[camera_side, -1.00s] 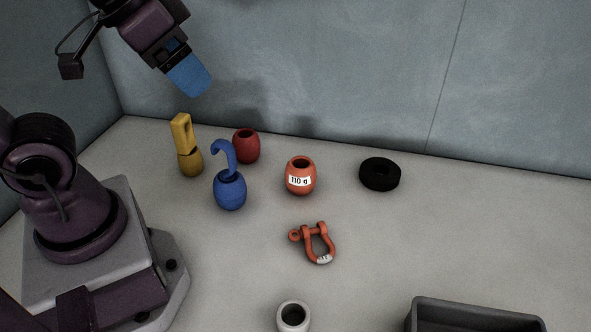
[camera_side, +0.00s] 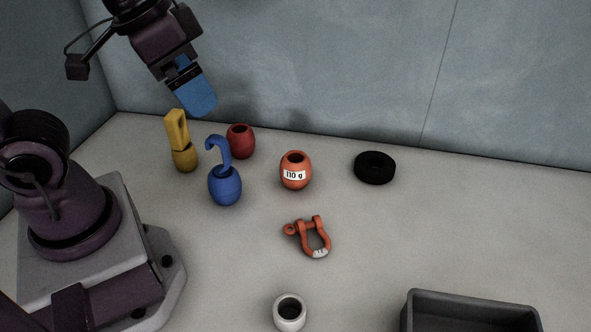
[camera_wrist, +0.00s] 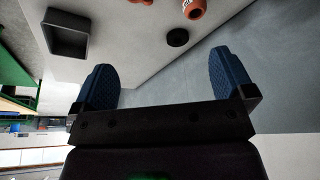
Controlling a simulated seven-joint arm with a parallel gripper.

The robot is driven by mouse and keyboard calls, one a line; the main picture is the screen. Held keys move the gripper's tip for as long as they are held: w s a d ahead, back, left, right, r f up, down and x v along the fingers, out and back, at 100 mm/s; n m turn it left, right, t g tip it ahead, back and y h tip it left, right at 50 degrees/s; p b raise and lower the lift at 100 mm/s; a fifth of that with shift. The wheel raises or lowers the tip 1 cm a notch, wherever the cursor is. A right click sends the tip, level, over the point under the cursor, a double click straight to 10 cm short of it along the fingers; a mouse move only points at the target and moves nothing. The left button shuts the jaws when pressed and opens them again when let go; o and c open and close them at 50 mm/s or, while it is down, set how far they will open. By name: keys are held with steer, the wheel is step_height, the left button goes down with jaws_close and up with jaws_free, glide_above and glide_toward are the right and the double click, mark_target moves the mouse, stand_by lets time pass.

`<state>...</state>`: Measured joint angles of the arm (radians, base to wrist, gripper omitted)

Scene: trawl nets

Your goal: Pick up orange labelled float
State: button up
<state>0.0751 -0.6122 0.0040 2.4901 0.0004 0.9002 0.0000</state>
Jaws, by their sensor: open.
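The orange float (camera_side: 295,171) stands upright on the table, with a white label reading "110 g" and a dark hole in its top. It also shows at the top edge of the wrist view (camera_wrist: 194,8), partly cut off. My gripper (camera_side: 200,108) is above and to the left of it in the side view, high over the back of the table. In the wrist view my gripper's two blue fingers (camera_wrist: 160,80) are wide apart with nothing between them.
A red float (camera_side: 240,142), a blue float with a hook (camera_side: 225,187) and a yellow float (camera_side: 184,158) stand left. An orange shackle (camera_side: 314,238), white ring-like piece (camera_side: 289,314), black ring (camera_side: 375,169) and dark bin (camera_side: 470,307) lie around. A wall bounds the back.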

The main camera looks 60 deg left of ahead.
steer(key=w+d+f+m+g+y, duration=0.4)
steer(key=w+f+m+g, duration=0.3)
steer(key=f, duration=0.5)
steer(key=m+t+y, duration=0.2)
steer(key=m+y, duration=0.6)
glide_toward(302, 176)
steer(key=s, duration=0.2)
steer(key=s+f, duration=0.1)
steer(key=s, duration=0.1)
steer(key=s+f, duration=0.1)
steer(key=s, duration=0.1)
steer(key=shift+s+d, duration=0.3)
steer(key=shift+s, duration=0.05)
steer(key=w+m+t, duration=0.1)
steer(key=w+f+m+t+y, duration=0.1)
steer(key=w, duration=0.1)
steer(key=shift+f, duration=0.2)
steer(key=shift+w+d+r+m+t, duration=0.1)
steer(key=shift+w+r+m+t, duration=0.15)
steer(key=shift+w, duration=0.25)
steer(key=shift+w+d+r+m+t, duration=0.1)
steer(key=shift+w+r+m+t, duration=0.05)
steer(key=shift+w+r, duration=0.3)
steer(key=shift+w+a+y, duration=0.1)
steer(key=shift+a+y, duration=0.2)
steer(key=x, duration=0.7)
steer(key=shift+a, duration=0.1)
steer(key=shift+x, duration=2.65)
steer(key=shift+r, duration=0.15)
steer(key=c, duration=0.9)
